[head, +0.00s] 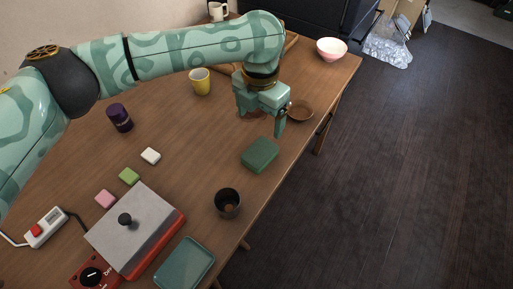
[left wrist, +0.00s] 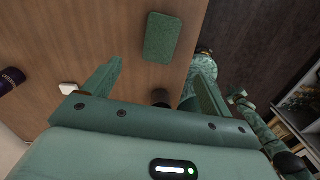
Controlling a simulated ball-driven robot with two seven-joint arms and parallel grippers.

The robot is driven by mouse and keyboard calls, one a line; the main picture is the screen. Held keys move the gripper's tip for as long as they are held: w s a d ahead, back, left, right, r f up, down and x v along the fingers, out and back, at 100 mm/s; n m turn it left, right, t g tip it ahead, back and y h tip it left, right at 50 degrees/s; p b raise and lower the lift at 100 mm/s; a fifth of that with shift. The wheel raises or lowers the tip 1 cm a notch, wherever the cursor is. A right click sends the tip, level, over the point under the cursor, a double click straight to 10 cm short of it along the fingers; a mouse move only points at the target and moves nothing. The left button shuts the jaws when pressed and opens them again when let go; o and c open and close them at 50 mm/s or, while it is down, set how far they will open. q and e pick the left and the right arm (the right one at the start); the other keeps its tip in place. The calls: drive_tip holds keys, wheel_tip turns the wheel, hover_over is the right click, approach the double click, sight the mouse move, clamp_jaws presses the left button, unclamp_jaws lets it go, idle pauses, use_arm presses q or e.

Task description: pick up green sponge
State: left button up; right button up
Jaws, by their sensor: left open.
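The green sponge (head: 259,154) is a dark green rounded block lying flat on the wooden table near its right edge. It also shows in the left wrist view (left wrist: 162,38), beyond and between the fingers. My left gripper (head: 261,126) is open and empty, with its fingers pointing down. In the head view it appears above and behind the sponge, apart from it. In the left wrist view both fingers (left wrist: 153,85) are spread wide with nothing between them. My right gripper does not show clearly in either view.
On the wooden table (head: 190,185), a dark cup (head: 228,203) stands in front of the sponge and a brown bowl (head: 300,110) behind it. Table beside the sponge is clear.

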use_arm(q)
drive_tip(key=b, duration=0.2)
hover_over(260, 151)
drive_tip(key=f, duration=0.4)
drive_tip(key=d+f, duration=0.1)
drive_tip(key=f, duration=0.1)
drive_tip(key=shift+w, duration=0.3)
drive_tip(key=shift+a+f, duration=0.25)
drive_tip(key=shift+f, duration=0.6)
drive_tip(key=shift+s+f, duration=0.1)
drive_tip(key=shift+f+b, duration=0.35)
drive_tip(key=shift+b, duration=0.05)
drive_tip(key=f, duration=0.1)
drive_tip(key=f+b, duration=0.1)
drive_tip(key=f, duration=0.1)
drive_tip(key=f+b, duration=0.1)
drive_tip(key=shift+s+a+f, duration=0.2)
drive_tip(key=shift+a+f, duration=0.1)
drive_tip(key=shift+f, duration=0.05)
drive_tip(key=shift+r, duration=0.15)
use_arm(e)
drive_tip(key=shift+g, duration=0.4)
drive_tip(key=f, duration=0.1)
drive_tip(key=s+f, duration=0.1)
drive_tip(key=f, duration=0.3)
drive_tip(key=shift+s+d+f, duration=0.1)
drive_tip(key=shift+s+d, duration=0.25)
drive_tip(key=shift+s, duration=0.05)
